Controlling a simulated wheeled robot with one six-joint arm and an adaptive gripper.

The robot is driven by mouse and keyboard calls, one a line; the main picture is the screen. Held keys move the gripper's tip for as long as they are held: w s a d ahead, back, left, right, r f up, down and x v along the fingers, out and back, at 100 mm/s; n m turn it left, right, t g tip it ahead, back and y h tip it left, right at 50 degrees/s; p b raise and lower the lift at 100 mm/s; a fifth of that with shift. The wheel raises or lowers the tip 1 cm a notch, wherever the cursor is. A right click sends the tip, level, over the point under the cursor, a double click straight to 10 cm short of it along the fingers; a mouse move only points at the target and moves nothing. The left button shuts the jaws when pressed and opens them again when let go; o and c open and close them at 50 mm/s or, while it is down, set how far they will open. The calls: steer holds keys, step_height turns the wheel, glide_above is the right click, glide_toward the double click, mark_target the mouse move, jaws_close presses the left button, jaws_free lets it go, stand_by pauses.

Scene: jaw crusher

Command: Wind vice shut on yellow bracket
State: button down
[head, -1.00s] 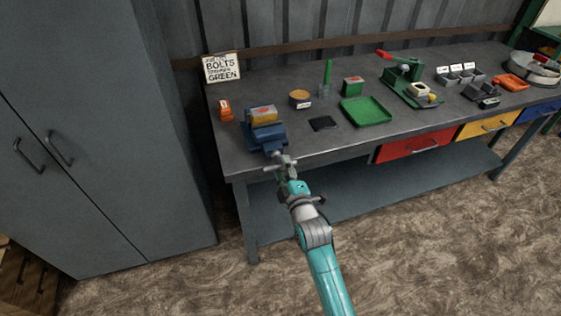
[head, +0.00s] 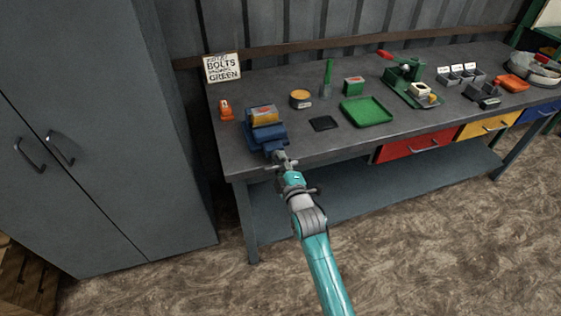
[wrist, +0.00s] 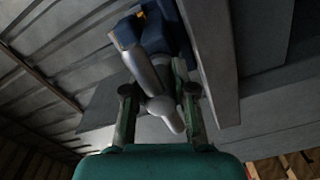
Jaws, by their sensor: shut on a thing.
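The blue vice (head: 264,137) stands at the left front edge of the workbench. The yellow bracket (head: 264,118) sits upright in its jaws; I cannot tell how tightly. The vice handle (head: 283,163) sticks out past the bench's front edge. My gripper (head: 284,170) is at this handle. In the wrist view the grey handle (wrist: 163,108) lies between the two fingers of my gripper (wrist: 158,112), which are shut on it, and the blue vice body (wrist: 162,28) shows beyond. The fingers partly hide the handle in the head view.
An orange item (head: 226,110), a round tin (head: 300,99), a black pad (head: 324,123) and a green tray (head: 366,111) are on the workbench (head: 290,140). A grey cabinet (head: 100,130) stands close on the left. The floor in front is clear.

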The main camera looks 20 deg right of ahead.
steer(key=shift+f+m, duration=0.15)
steer(key=shift+m, duration=0.15)
steer(key=m, duration=0.4)
steer(key=shift+f+m, duration=0.15)
steer(key=shift+m, duration=0.15)
steer(key=m, duration=0.4)
steer(key=shift+a, duration=0.15)
steer(key=m, duration=0.5)
steer(key=shift+a+f+m, duration=0.1)
steer(key=shift+m, duration=0.3)
steer(key=m, duration=0.4)
steer(key=shift+s+a+m, duration=0.1)
steer(key=shift+m, duration=0.2)
steer(key=c, duration=1)
jaws_free()
